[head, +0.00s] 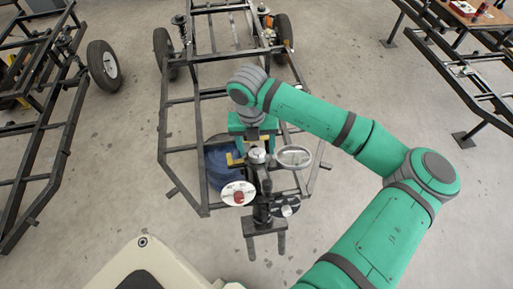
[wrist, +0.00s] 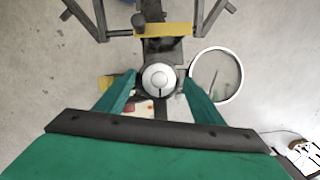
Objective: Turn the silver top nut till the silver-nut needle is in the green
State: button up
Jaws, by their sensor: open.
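The silver top nut (head: 257,155) is a round, bright cap on top of the dark upright suspension post, below my gripper (head: 255,138) in the head view. In the wrist view the nut (wrist: 160,79) sits between the two green fingers of my gripper (wrist: 161,77). The fingers are apart, with a visible gap on each side of the nut. A round silver-rimmed gauge (head: 294,157) stands to the right of the nut and also shows in the wrist view (wrist: 216,75). Its needle and any green zone are too small to read.
A white disc (head: 229,191) with a red centre and a smaller dark-and-silver dial (head: 286,211) sit lower on the post. A dark forked base (head: 264,244) is below.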

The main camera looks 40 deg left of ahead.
jog(key=shift+f, duration=0.6)
jog(key=c, duration=1.1)
jog(key=shift+o, duration=0.3)
jog(key=shift+d, duration=0.1)
jog(key=n+g+y, duration=0.1)
jog(key=n, duration=0.3)
jog(key=shift+w, duration=0.1)
jog(key=shift+n+g+y, duration=0.4)
jog(key=shift+n+g, duration=0.6)
jog(key=shift+n, duration=1.3)
jog(key=shift+d, duration=0.1)
